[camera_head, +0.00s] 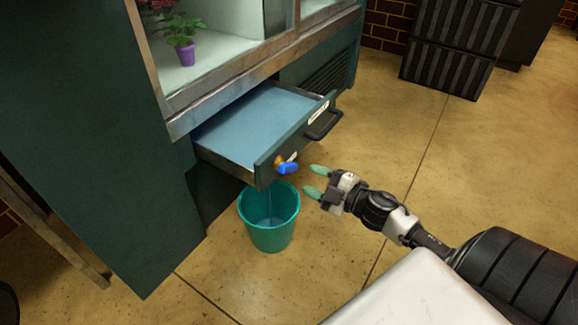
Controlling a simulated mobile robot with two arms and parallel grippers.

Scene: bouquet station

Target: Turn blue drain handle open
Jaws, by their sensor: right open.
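The blue drain handle (288,169) sits on the front face of a pulled-out drawer (262,172), next to a small orange-brown fitting (279,160). My right gripper (316,180) is open and empty, with green fingertips spread apart. It is just right of the blue handle, with a gap between them, and its fingers point toward the drawer front. A teal bucket (270,232) stands on the floor below the drawer's front corner. A faint pale streak shows inside the bucket; I cannot tell whether it is water. My left gripper is not in view.
The drawer projects from a dark green cabinet (95,130) and has a dark pull handle (325,124). A purple pot (186,54) with pink flowers stands inside the cabinet. Dark ribbed crates (445,65) stand at the back right. The floor right of the drawer is clear.

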